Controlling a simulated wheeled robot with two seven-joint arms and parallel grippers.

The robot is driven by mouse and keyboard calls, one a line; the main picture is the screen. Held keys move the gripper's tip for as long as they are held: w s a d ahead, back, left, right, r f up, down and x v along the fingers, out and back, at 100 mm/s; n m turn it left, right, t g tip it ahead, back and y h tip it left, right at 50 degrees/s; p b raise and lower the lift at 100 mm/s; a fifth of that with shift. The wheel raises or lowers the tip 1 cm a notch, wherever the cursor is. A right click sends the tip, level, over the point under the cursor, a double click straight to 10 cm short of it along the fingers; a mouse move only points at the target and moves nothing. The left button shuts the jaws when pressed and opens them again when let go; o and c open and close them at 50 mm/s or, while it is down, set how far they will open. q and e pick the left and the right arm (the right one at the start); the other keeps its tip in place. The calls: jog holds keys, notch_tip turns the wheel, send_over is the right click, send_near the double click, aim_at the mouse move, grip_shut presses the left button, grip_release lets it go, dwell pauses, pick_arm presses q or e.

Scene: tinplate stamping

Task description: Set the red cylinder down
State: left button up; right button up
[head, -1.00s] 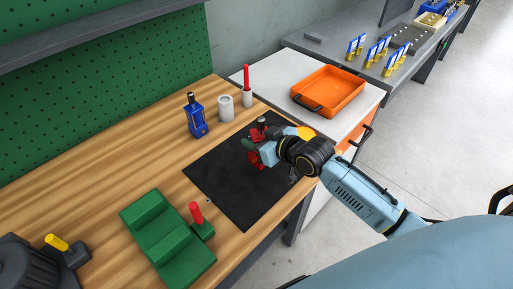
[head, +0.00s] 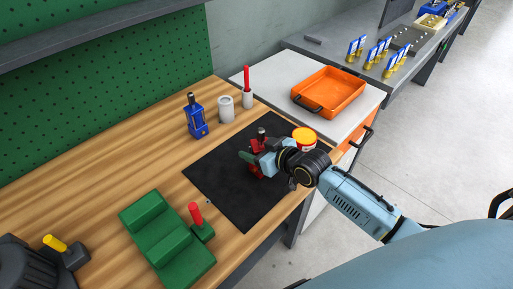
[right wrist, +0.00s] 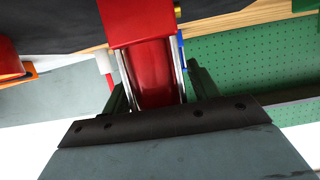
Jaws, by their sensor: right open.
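The red cylinder (head: 257,170), a red body with a dark top and bright side rods, is upright at the black mat (head: 228,185) on the wooden bench. My right gripper (head: 258,158) is at the cylinder from the right, its jaws open with the cylinder between them. In the right wrist view the red barrel (right wrist: 155,75) and its rods fill the space between the fingers. The cylinder's foot is partly hidden by the gripper, so any small gap to the mat is hard to judge. My left gripper is not in view.
A blue cylinder (head: 196,118) and a grey cup (head: 225,110) stand behind the mat. A yellow-topped tin (head: 304,137) is close behind my right wrist. A green fixture (head: 168,240) with a red-handled part is at the front. An orange tray (head: 330,92) lies on the white surface.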

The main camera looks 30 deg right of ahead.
jog(key=shift+r, duration=0.2)
jog(key=p+v, duration=0.1)
jog(key=v, duration=1.1)
jog(key=shift+f, duration=0.1)
